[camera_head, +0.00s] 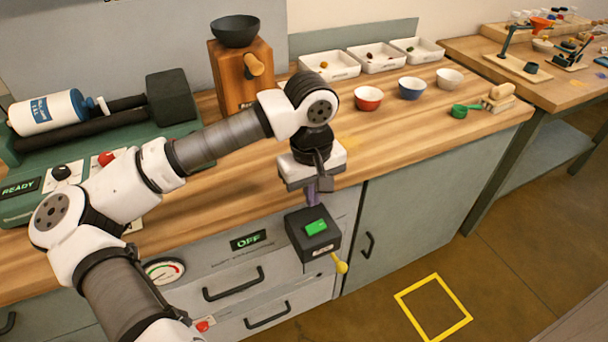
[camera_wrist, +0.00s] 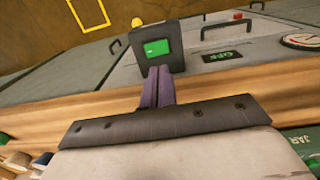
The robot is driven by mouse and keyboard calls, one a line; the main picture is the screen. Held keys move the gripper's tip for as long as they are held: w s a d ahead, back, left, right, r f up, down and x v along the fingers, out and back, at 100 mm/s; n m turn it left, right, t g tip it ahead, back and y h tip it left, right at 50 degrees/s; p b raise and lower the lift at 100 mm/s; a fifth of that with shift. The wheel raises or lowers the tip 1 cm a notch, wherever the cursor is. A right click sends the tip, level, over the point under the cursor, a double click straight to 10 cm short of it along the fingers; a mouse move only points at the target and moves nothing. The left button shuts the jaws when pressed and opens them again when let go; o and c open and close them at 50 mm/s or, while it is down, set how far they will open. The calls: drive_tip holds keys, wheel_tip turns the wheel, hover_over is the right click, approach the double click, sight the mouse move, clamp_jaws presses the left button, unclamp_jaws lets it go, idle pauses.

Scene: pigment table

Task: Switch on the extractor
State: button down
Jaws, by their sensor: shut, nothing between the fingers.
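A dark switch box (camera_head: 300,243) with a green button (camera_head: 316,227) is on the front of the bench. A yellow-knobbed lever (camera_head: 341,267) sticks out of its lower side. A display (camera_head: 248,240) to its left reads OFF in green. My gripper (camera_head: 313,203) is shut and empty, pointing down just above the box in the head view. In the wrist view the closed purple fingers (camera_wrist: 159,76) reach toward the box (camera_wrist: 172,62), just below the green button (camera_wrist: 157,47). I cannot tell whether they touch the box.
Drawers with handles (camera_head: 233,284) and a cabinet door (camera_head: 410,220) lie below the worktop. A gauge (camera_head: 164,271) and a small red button (camera_head: 204,326) are left of the box. A yellow square (camera_head: 433,307) marks clear floor.

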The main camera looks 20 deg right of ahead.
drive_tip(key=r, duration=0.5)
drive_tip(key=shift+s+a+r+b, duration=0.1)
drive_tip(key=shift+a+r+b, duration=0.2)
drive_tip(key=shift+r, duration=0.1)
